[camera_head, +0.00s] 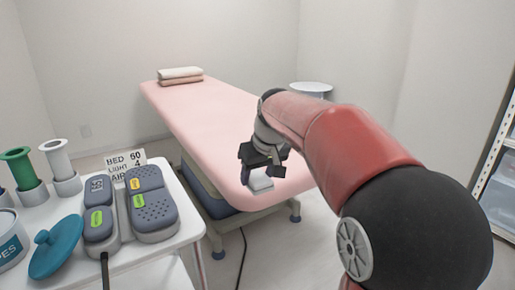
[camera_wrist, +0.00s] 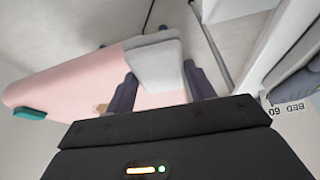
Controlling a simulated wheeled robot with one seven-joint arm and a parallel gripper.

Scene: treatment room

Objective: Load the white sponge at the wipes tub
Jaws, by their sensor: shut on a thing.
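My gripper (camera_head: 262,164) is shut on the white sponge (camera_head: 260,184), over the near end of the pink bed. In the wrist view the sponge (camera_wrist: 157,66) sits between my two dark fingers (camera_wrist: 160,88). The wipes tub (camera_head: 10,243) stands at the left edge of the head view, partly cut off, with "PES" showing on its label. A teal lid with a knob (camera_head: 56,250) is beside the tub on the white table. The tub's inside is hard to make out. The sponge is well right of the tub and apart from it.
The white table (camera_head: 150,256) also carries two grey handsets (camera_head: 153,208), a sign (camera_head: 112,163), and green (camera_head: 20,168) and white (camera_head: 60,160) spools on stands. The pink bed (camera_head: 205,115) has folded towels (camera_head: 180,75) at its far end. A shelf (camera_head: 500,185) stands right.

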